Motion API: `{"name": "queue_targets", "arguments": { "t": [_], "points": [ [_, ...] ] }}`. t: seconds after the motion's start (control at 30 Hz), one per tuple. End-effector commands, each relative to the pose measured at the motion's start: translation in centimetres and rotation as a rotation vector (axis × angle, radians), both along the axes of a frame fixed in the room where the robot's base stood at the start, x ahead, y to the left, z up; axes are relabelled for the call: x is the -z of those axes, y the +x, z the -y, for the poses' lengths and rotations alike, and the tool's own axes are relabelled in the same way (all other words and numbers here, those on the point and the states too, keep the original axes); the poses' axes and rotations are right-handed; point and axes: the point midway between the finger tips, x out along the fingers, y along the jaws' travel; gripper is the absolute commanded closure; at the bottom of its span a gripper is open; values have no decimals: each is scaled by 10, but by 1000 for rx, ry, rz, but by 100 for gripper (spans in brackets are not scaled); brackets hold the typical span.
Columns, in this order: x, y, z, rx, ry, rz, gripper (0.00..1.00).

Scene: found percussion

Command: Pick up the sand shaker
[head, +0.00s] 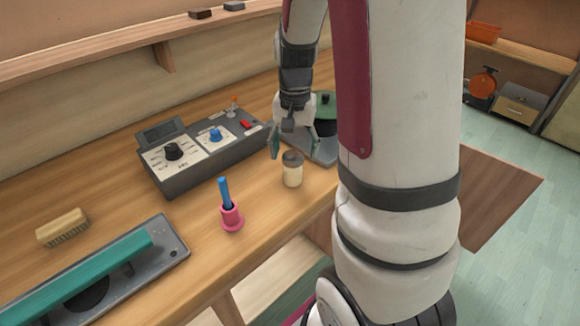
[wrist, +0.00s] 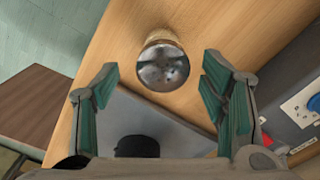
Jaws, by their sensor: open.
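The sand shaker looks to be the small cream cylinder with a dark grey top (head: 292,170), upright on the wooden bench near its front edge. In the wrist view its round shiny cap (wrist: 162,66) shows from above, ahead of the fingertips and roughly midway between them. My gripper (head: 294,142) is above and just behind it in the head view. In the wrist view my gripper (wrist: 158,90) has its green-padded fingers spread wide, with nothing between the pads. My arm hides part of the bench at the right.
A grey device with knobs (head: 205,150) stands left of the shaker. A pink holder with a blue stick (head: 231,217) is nearer the front. A brush (head: 62,228) and a grey-and-green device (head: 176,245) lie left. A grey plate (head: 322,156) lies behind the shaker.

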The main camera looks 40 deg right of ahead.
Motion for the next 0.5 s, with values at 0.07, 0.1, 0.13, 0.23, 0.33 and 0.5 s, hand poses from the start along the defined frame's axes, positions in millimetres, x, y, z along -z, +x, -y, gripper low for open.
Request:
{"name": "queue_targets", "arguments": {
  "t": [0.07,0.1,0.13,0.23,0.33,0.5],
  "points": [
    [11,0,0,0,1,-2,34],
    [15,-1,0,1,1,-2,34],
    [16,0,0,1,1,-2,34],
    [21,0,0,1,0,0,34],
    [30,0,-1,1,2,-3,34],
    [56,1,-3,0,2,-4,34]
  ]
}}
